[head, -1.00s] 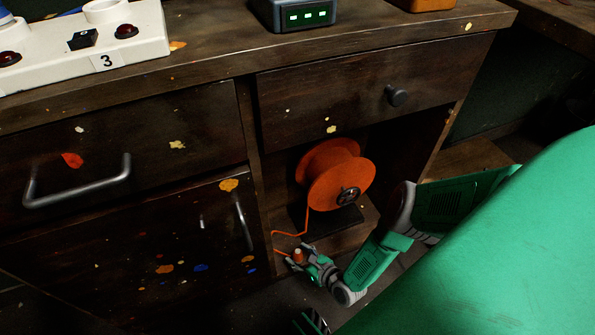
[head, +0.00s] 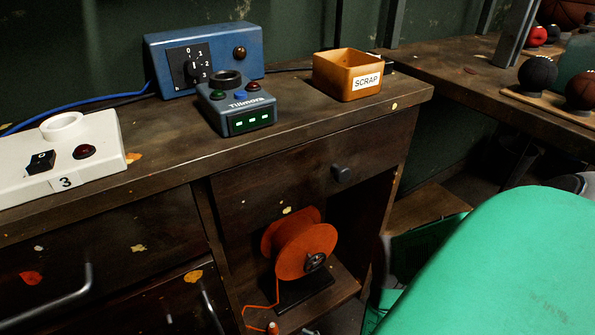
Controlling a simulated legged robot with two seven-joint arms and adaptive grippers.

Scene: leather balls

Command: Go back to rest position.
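My green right arm (head: 425,243) comes in from the right, beside the open side of the workbench. My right gripper is almost wholly below the picture; a small grey bit at the bottom edge may be part of it, and its fingers cannot be made out. An orange reel (head: 299,245) sits on its stand in the open compartment. Its orange cord (head: 262,306) runs down to an end piece (head: 272,327) at the bottom edge. I cannot tell whether the gripper touches this end. My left gripper is not in view.
The workbench (head: 300,135) carries a blue dial box (head: 170,73), a small instrument (head: 237,106), an orange SCRAP bin (head: 347,76) and a white panel (head: 100,150). Below are a drawer knob (head: 342,174) and metal handles. Balls (head: 537,73) stand on the bench at right.

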